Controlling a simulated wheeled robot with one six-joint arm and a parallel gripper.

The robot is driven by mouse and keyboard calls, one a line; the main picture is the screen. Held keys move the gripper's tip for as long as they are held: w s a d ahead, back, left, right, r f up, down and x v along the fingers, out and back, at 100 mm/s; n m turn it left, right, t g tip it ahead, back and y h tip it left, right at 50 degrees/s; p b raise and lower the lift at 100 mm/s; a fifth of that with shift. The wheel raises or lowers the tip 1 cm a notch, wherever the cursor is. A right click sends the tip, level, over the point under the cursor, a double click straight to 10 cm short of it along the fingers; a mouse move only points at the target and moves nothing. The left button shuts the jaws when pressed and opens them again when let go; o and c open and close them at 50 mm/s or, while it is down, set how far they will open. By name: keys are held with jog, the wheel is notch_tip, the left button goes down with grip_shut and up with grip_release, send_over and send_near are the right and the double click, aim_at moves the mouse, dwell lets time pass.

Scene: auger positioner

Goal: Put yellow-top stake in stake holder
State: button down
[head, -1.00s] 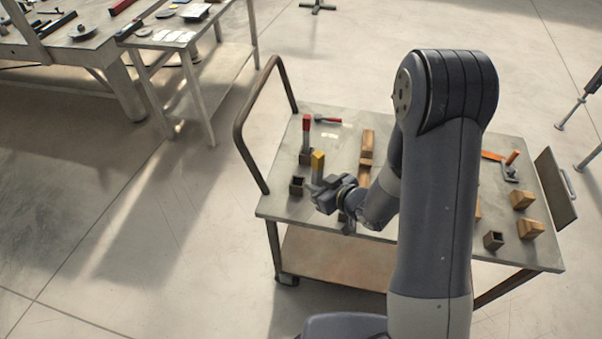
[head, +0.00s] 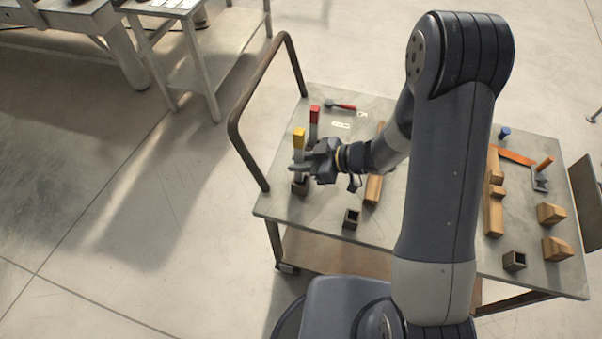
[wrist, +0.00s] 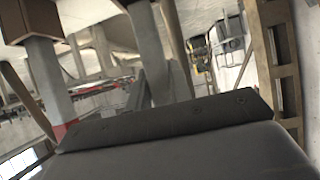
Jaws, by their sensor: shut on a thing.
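The yellow-top stake (head: 299,139) stands roughly upright at the table's left side. My gripper (head: 300,168) is shut on its grey shaft, below the yellow top. A dark square stake holder (head: 300,187) is directly beneath the stake. The gripper hides the stake's lower end, so I cannot tell whether it is inside the holder. The red-top stake (head: 314,118) stands just behind. In the wrist view, which looks upside down, a grey shaft (wrist: 148,50) rises in front of my gripper, and the red-top stake (wrist: 45,75) stands at left in a brown holder (wrist: 15,22).
An empty dark holder (head: 351,218) stands to the right, and another (head: 514,261) at front right. A red-handled tool (head: 341,106) lies at the back. Wooden blocks (head: 553,213) lie on the right. A rail (head: 240,140) rises along the table's left edge.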

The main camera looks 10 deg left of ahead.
aim_at(303, 174)
jog(key=shift+f, duration=2.55)
jog(key=shift+f, duration=0.2)
jog(key=c, duration=1.3)
grip_release()
jog(key=shift+r, duration=0.2)
jog(key=v, duration=1.2)
jog(key=shift+b, duration=0.3)
